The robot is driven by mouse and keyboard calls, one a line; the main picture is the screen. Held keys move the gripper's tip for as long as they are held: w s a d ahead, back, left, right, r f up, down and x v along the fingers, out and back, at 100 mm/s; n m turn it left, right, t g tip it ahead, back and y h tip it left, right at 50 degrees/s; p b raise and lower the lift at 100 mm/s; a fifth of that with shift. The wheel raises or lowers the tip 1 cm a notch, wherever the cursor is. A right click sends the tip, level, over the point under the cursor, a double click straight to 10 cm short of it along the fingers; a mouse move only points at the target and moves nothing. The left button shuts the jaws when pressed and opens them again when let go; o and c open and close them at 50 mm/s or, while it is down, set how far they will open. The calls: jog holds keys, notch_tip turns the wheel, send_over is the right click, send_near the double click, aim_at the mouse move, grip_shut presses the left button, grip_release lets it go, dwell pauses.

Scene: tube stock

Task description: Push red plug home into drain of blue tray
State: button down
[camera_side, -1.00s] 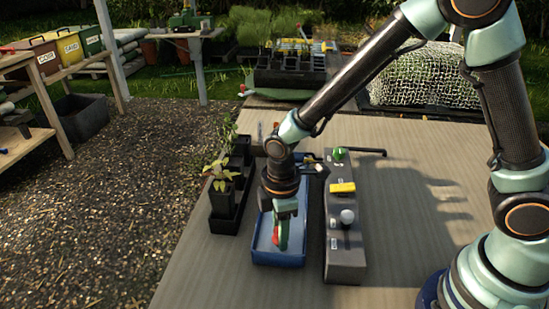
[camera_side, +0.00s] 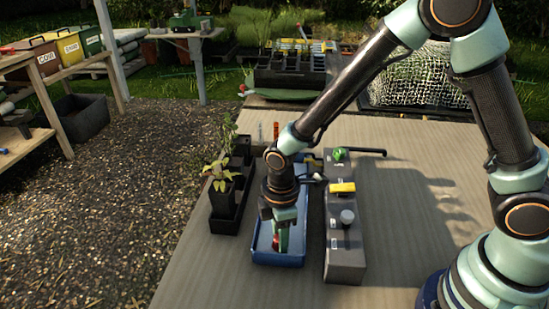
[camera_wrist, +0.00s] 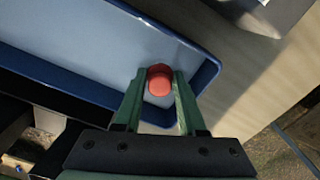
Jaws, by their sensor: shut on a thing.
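The blue tray (camera_side: 262,244) lies on the table, long side running away from the side camera. My gripper (camera_side: 281,236) is inside the near end of the tray, pointing down. In the wrist view my gripper (camera_wrist: 159,88) has its green fingers shut on the red plug (camera_wrist: 160,80), which sits between the fingertips over the tray floor. In the side view the red plug (camera_side: 284,242) shows only in part between the fingers. The blue tray's rim (camera_wrist: 208,72) shows close to the plug in the wrist view. The drain is hidden, so I cannot tell whether the plug is in it.
A grey box (camera_side: 345,255) with green, yellow and grey knobs stands close on the tray's right. A black planter (camera_side: 226,222) with potted seedlings stands close on its left.

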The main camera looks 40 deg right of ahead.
jog(key=shift+c, duration=2)
grip_release()
jog(key=shift+f, duration=0.2)
